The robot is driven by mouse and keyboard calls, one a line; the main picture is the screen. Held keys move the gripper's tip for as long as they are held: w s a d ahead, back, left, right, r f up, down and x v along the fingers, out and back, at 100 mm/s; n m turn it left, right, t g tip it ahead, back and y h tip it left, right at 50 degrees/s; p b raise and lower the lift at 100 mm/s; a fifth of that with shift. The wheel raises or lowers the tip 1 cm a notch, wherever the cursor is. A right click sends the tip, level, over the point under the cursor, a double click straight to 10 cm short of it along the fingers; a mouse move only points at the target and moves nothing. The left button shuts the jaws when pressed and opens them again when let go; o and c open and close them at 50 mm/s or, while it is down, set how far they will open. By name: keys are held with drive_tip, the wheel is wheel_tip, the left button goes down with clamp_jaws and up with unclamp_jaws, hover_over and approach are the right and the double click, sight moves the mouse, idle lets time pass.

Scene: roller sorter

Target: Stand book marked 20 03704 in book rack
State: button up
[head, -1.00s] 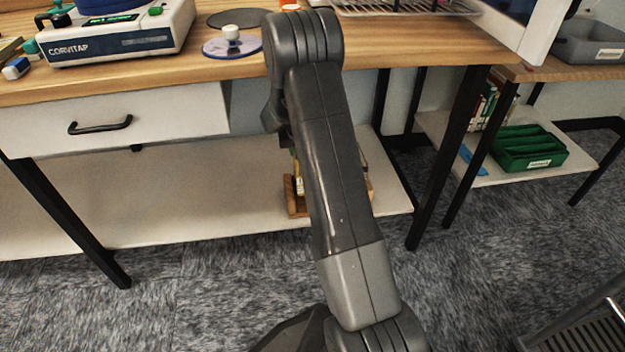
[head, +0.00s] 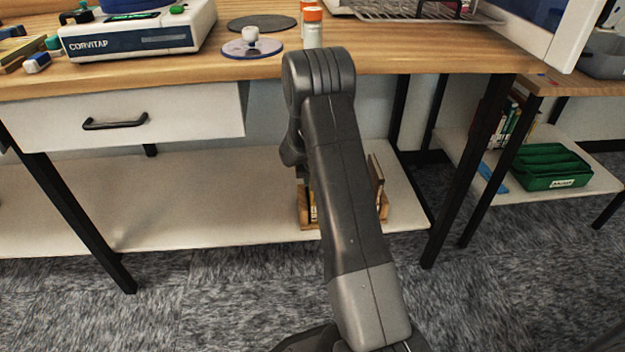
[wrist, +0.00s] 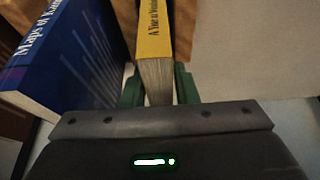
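A yellow book (wrist: 154,38) with dark lettering on its spine shows in the wrist view, its page edges facing my gripper. The green fingers of my gripper (wrist: 160,92) lie close against both sides of it and appear shut on it. No marking 20 03704 can be read. The wooden book rack (head: 309,216) stands on the lower shelf in the head view, largely hidden behind my arm. Brown wood of the rack also shows beside the yellow book in the wrist view. My gripper is hidden in the head view.
A blue book (wrist: 75,62) leans left of the yellow book. The white lower shelf (head: 200,205) is clear left of the rack, under the wooden worktop (head: 270,68) and drawer (head: 190,115). A dark table leg (head: 462,170) stands to the right. A green tray (head: 550,168) is further right.

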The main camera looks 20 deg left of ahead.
drive_tip(key=shift+o, duration=1.1)
drive_tip(key=p+v, duration=0.4)
drive_tip(key=v, duration=0.8)
drive_tip(key=shift+r, duration=0.2)
